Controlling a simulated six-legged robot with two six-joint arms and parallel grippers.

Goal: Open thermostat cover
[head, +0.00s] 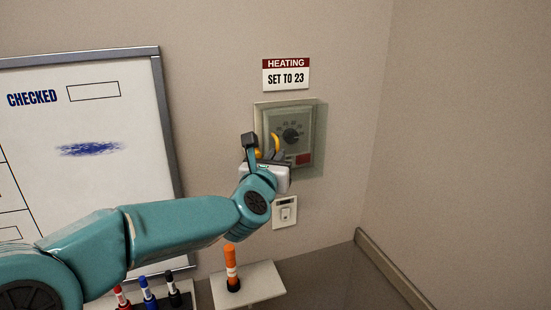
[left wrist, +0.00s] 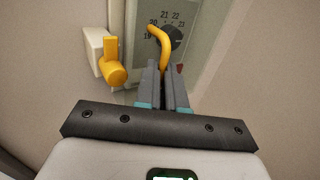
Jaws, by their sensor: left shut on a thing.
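The thermostat (head: 304,124) is a grey-green unit on the wall with a dark round dial (head: 291,135) and a red patch low on its face. A see-through cover (head: 320,150) is around its front; I cannot tell whether it stands slightly ajar. My left gripper (head: 274,158) is at the lower left of the thermostat, shut on a curved yellow handle (left wrist: 162,42). The handle's end is between the fingertips in the left wrist view (left wrist: 165,75). A yellow latch (left wrist: 114,68) on a cream block is left of the handle. My right gripper is out of view.
A "HEATING SET TO 23" sign (head: 286,74) hangs above the thermostat. A light switch (head: 284,212) is below it. A whiteboard (head: 110,130) is at the left.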

